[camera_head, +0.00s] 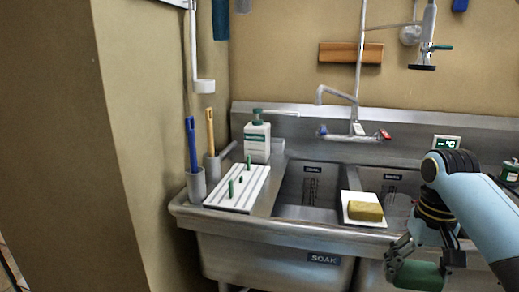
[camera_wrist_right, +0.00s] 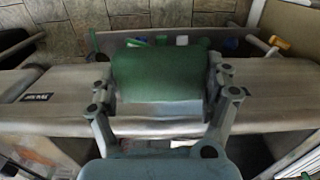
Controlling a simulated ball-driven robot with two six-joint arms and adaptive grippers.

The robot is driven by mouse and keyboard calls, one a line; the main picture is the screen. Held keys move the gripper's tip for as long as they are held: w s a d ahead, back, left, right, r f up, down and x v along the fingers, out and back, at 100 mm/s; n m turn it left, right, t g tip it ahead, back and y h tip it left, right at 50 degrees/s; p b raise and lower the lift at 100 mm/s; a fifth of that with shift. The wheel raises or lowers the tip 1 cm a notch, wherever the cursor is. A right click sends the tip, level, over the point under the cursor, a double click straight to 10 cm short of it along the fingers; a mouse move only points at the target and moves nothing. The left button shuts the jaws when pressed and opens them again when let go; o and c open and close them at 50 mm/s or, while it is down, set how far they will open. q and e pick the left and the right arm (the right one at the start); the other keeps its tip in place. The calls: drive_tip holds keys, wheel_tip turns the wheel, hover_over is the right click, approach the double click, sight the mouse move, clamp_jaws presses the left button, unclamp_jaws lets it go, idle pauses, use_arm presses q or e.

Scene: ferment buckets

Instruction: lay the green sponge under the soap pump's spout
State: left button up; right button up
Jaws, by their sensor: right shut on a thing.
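The green sponge (camera_head: 416,275) is at the lower right of the head view, in front of the sink's front edge. My right gripper (camera_head: 428,262) is shut on it. In the right wrist view the sponge (camera_wrist_right: 158,75) sits between the two fingers of that gripper (camera_wrist_right: 162,88). The soap pump (camera_head: 257,142), a white bottle with a green label and green head, stands upright on the back left of the sink top. Its thin spout (camera_head: 283,113) points right. My left gripper is not in view.
A white ribbed rack (camera_head: 238,198) with green pegs lies left of the basins. Holders with a blue brush (camera_head: 191,145) and a yellow brush (camera_head: 210,130) stand beside it. A yellow sponge (camera_head: 366,212) lies on a white tray (camera_head: 350,197) between the basins. A faucet (camera_head: 335,92) rises behind.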

use_arm(q)
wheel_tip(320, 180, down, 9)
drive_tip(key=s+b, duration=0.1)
drive_tip(key=b, duration=0.5)
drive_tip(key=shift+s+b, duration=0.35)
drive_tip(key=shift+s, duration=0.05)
use_arm(e)
wheel_tip(320, 180, down, 9)
drive_tip(key=shift+s+f, duration=0.15)
drive_tip(key=shift+f, duration=0.05)
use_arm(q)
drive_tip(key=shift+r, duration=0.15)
use_arm(e)
drive_tip(key=shift+r, duration=0.1)
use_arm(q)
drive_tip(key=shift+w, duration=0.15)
